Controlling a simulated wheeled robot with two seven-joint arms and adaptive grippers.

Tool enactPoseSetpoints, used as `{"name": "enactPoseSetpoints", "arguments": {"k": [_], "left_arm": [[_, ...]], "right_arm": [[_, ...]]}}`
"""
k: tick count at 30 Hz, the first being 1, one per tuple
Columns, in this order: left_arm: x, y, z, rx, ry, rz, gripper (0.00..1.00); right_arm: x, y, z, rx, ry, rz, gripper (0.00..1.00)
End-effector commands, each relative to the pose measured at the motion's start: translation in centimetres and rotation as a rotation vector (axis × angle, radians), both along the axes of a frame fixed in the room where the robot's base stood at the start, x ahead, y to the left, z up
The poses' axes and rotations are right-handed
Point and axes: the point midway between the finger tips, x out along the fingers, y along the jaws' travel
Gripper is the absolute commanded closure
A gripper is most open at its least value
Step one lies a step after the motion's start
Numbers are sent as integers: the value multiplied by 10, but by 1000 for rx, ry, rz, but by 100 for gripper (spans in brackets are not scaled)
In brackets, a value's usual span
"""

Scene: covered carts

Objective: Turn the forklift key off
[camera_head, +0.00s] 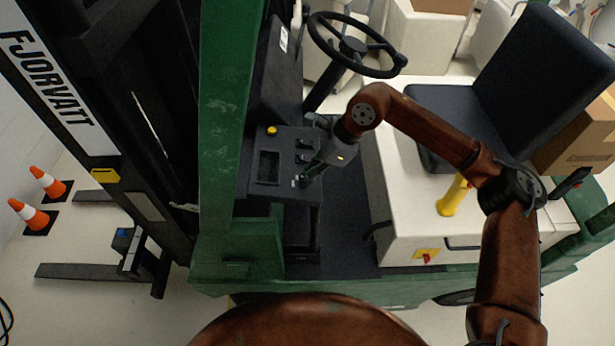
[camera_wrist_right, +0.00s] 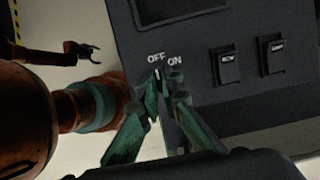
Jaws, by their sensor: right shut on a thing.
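The forklift's dark control panel (camera_head: 285,150) stands below the steering wheel. My right gripper (camera_head: 306,180) reaches down to the panel's near right corner. In the right wrist view its green fingertips (camera_wrist_right: 165,80) are closed together just below the OFF and ON labels (camera_wrist_right: 164,60). They are shut on the key (camera_wrist_right: 157,73), of which only a small pale piece shows, near the OFF label. The fingers hide the rest, and I cannot tell its exact angle.
Two rocker switches (camera_wrist_right: 250,62) and a screen (camera_wrist_right: 182,8) are close to the key. The steering wheel (camera_head: 352,47), green mast post (camera_head: 228,110), white seat base (camera_head: 405,205) and yellow lever (camera_head: 454,196) surround my right arm.

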Motion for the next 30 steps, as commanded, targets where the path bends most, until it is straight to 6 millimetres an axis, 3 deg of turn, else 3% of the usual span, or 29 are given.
{"name": "enactPoseSetpoints", "arguments": {"k": [12, 13, 20, 30], "left_arm": [[0, 0, -1, 0, 0, 0, 37], [0, 0, -1, 0, 0, 0, 37], [0, 0, -1, 0, 0, 1, 37], [-2, 1, -1, 0, 1, 2, 37]], "right_arm": [[1, 0, 0, -1, -4, 7, 100], [1, 0, 0, -1, -4, 7, 93], [0, 0, 0, 0, -2, 7, 77], [1, -2, 3, 0, -3, 5, 77]]}}
